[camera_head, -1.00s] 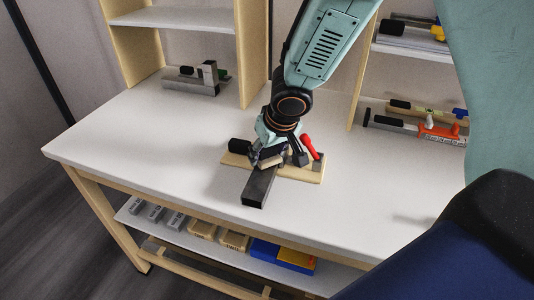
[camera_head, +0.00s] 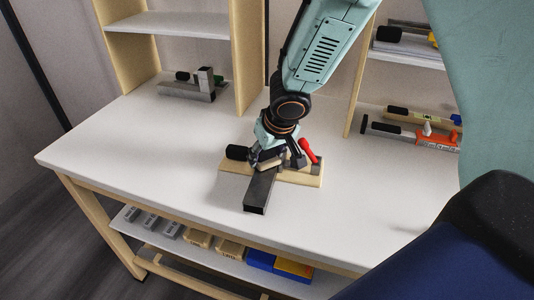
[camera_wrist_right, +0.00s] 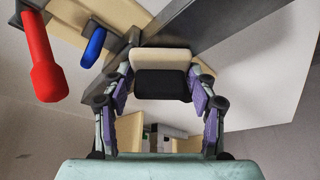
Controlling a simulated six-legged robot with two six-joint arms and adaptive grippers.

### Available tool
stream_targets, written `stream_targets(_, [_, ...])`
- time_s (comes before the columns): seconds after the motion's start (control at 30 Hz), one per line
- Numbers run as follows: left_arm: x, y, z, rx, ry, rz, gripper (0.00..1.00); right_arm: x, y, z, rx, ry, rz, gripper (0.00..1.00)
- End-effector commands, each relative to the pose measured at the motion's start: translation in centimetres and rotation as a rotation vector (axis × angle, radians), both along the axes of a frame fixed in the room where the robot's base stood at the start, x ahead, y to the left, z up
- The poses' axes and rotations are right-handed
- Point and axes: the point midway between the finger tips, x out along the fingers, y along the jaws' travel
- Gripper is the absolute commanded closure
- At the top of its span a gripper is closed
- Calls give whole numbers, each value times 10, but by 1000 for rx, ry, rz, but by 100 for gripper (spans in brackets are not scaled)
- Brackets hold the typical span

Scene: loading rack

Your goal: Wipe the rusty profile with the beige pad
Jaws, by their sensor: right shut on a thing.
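The dark grey profile (camera_head: 261,190) is a square bar lying across a wooden board (camera_head: 300,178) on the white table. Its near end sticks out over the tabletop. In the right wrist view the profile (camera_wrist_right: 225,18) runs diagonally along the top. My right gripper (camera_head: 268,160) is over the profile, shut on the beige pad (camera_wrist_right: 160,58), which has a black block (camera_wrist_right: 162,84) on the gripper side. The pad is close against the profile; I cannot tell whether they touch. I see no clear rust. My left gripper is not in view.
A red-handled clamp (camera_head: 308,150) stands on the board beside the gripper; the wrist view also shows a blue handle (camera_wrist_right: 93,47). Shelf uprights (camera_head: 245,70) rise behind. Metal pieces (camera_head: 190,90) lie at the back left, tools (camera_head: 410,135) on the right shelf. The front tabletop is clear.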

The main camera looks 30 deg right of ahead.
Motion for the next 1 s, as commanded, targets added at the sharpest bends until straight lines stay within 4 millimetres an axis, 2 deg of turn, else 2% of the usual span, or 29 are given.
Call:
stream_targets(0.17, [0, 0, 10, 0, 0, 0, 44, 0, 2, 9, -1, 3, 3, 77])
stream_targets(0.23, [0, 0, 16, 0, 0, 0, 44, 1, 5, 25, 10, -1, 1, 77])
stream_targets(0.47, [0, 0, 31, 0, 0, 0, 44, 0, 7, 37, 7, 3, 6, 77])
stream_targets(1.0, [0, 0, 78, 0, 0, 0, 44, 5, 8, 82, 8, 3, 5, 77])
